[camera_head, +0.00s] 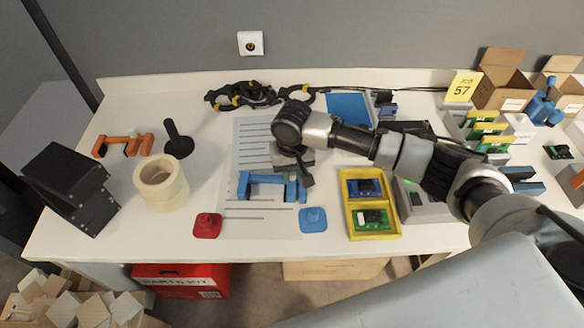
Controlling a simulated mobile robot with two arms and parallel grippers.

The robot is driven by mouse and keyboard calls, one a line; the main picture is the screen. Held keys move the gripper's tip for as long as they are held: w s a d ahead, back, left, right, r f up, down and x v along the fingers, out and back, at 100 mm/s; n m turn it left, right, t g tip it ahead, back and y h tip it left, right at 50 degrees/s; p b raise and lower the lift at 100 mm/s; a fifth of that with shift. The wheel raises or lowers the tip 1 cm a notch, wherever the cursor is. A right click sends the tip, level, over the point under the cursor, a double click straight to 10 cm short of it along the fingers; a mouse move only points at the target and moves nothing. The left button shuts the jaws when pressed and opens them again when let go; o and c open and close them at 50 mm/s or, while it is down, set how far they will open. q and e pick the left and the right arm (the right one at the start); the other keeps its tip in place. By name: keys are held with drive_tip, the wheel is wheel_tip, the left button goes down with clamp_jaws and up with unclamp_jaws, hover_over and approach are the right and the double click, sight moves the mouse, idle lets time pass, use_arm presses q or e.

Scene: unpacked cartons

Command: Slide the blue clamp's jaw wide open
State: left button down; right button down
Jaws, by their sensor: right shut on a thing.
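The blue clamp (265,179) lies on a white printed sheet on the table, near the middle. Its bar runs left to right, with one jaw at the left end and another at the right. My right gripper (303,177) comes down from above at the clamp's right end and is shut on the blue clamp there. The gripper body and wrist hide part of that end, so the exact contact is hard to see. My left gripper is not in view.
An orange clamp (122,144), a black stand (178,140) and tape rolls (161,184) are left. Red (207,225) and blue (313,219) pieces lie in front. A yellow tray (375,229) with boards is right. Coiled black cables (245,95) lie behind.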

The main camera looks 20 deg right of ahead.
sight(292, 173)
drive_tip(key=c, duration=1)
unclamp_jaws()
wheel_tip(292, 173, up, 11)
drive_tip(key=shift+f, duration=0.1)
drive_tip(key=shift+s+f, duration=0.1)
